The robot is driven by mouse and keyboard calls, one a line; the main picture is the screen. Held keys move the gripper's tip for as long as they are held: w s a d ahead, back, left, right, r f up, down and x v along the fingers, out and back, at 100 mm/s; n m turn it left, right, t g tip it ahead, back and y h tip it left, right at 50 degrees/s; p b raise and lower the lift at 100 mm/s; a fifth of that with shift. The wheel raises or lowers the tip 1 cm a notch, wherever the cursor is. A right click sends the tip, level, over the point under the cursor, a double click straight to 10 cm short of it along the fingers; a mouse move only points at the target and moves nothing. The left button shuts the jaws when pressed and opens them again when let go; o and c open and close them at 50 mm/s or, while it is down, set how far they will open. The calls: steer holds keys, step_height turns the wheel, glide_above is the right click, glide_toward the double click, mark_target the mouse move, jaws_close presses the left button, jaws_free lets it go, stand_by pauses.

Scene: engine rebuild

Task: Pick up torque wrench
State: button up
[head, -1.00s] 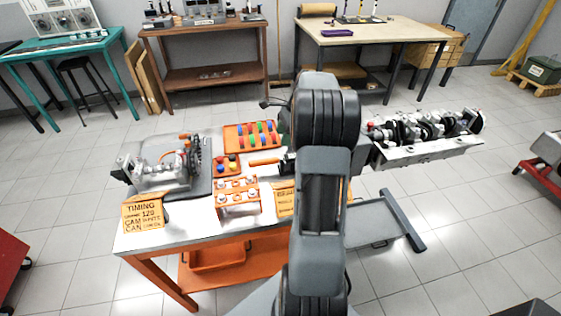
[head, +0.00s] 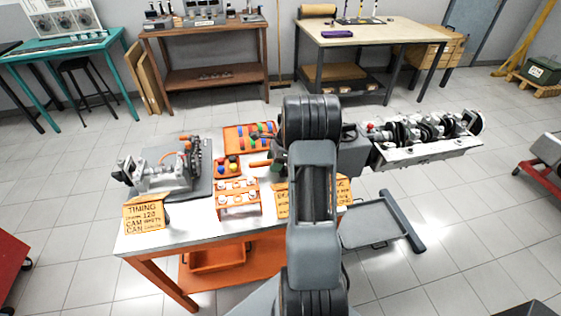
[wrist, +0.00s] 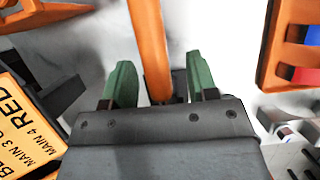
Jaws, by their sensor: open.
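The torque wrench shows as an orange handle (wrist: 149,40) in the wrist view, running from the top edge down between my fingers. Its lower part is hidden behind my gripper body. My gripper (wrist: 162,82) is open, with one green finger on each side of the handle and a visible gap on both sides. In the head view the orange handle (head: 261,164) lies on the workbench (head: 185,233), just left of my gripper (head: 278,157). My arm hides the rest of the wrench there.
An orange tray of colored pieces (head: 240,139) lies behind the handle; a small orange tray (head: 227,168) lies left. An orange rack (head: 238,207) and yellow cards (head: 143,213) stand in front. An engine part (head: 165,172) sits left. A crankshaft assembly (head: 425,150) stands right.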

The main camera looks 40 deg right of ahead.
steer(key=shift+x, duration=0.8)
jaws_close()
steer(key=shift+r, duration=0.1)
